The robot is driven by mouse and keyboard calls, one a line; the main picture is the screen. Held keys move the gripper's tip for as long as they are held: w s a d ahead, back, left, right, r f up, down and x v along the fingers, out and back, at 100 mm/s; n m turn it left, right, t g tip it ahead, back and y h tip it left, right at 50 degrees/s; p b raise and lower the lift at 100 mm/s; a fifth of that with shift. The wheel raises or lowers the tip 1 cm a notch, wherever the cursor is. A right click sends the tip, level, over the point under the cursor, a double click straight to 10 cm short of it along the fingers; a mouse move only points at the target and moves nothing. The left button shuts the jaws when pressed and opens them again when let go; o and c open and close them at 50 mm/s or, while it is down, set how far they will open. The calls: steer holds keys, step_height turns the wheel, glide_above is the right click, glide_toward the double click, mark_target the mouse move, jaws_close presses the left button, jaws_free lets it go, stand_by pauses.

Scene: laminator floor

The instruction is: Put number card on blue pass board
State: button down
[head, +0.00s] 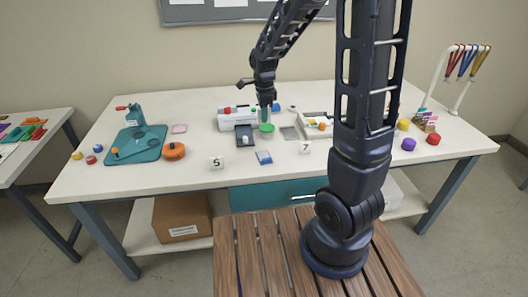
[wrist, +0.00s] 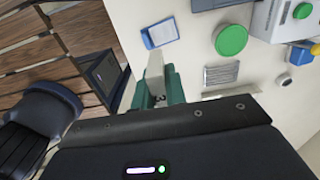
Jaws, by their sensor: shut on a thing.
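My gripper (head: 265,112) has green fingers and hangs above the middle of the table. A small blue board with a pale face, which looks like the blue pass board (head: 263,157), lies near the table's front edge. It also shows in the wrist view (wrist: 160,33), beyond the fingertips and apart from the held piece. Number cards 5 (head: 216,162) and 7 (head: 305,147) stand on the table, either side of the board.
A green round thing (head: 266,128) is just below my gripper. A dark tray (head: 244,136) and a white machine (head: 232,118) are to its left. A teal press (head: 136,143) and orange puck (head: 174,151) are farther left. A medal rack (head: 462,65) stands at right.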

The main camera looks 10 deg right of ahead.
step_height(320, 180, down, 17)
steer(key=shift+f, duration=0.1)
stand_by(0.6)
steer(key=shift+f, duration=0.1)
steer(key=c, duration=1.7)
jaws_free()
steer(key=shift+c, duration=0.2)
